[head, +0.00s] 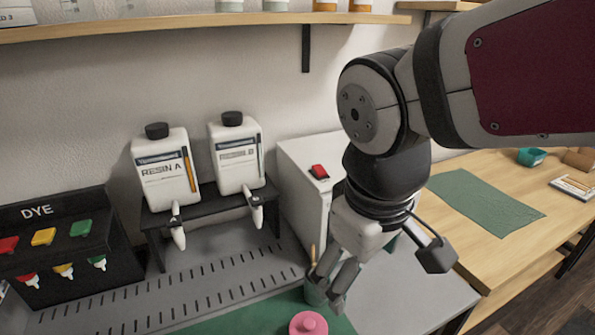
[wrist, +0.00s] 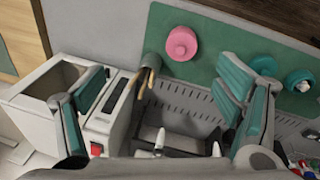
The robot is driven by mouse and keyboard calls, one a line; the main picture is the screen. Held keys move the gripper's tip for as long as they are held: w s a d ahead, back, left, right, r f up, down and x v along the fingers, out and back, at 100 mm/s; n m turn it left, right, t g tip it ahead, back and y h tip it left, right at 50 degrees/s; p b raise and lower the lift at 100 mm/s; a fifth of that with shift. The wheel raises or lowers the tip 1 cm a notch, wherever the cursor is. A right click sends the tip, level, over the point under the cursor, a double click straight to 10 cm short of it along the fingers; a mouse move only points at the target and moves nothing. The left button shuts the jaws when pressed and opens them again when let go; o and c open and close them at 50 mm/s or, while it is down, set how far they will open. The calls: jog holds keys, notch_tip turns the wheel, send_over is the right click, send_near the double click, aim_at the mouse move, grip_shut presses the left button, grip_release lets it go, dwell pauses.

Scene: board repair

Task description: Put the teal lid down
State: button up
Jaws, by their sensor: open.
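My gripper (head: 333,278) hangs from the arm beside the white box, fingers pointing down. In the wrist view my gripper (wrist: 163,88) has its two teal-padded fingers wide apart, with nothing held between them. A round teal lid with a knob (wrist: 299,79) lies at the right of the wrist view, beyond the right finger. Another round teal piece (wrist: 265,66) lies just left of it, partly behind that finger; I cannot tell exactly what it is. No teal lid is clear in the head view.
A pink lid (head: 308,324) lies on the green mat (head: 255,322). A cup with wooden sticks (wrist: 150,63) stands near the mat's edge. The white box with a red switch (head: 310,165), resin bottles (head: 160,170) and dye rack (head: 60,250) stand around. The right table's mat (head: 485,203) is bare.

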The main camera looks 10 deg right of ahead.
jog(key=s+d+r+m+y, duration=0.1)
jog(key=s+d+m, duration=0.4)
jog(key=s, duration=0.2)
jog(key=shift+s+m+t, duration=0.15)
jog(key=shift+m+t, duration=0.15)
jog(key=shift+t, duration=0.1)
jog(key=shift+r, duration=0.1)
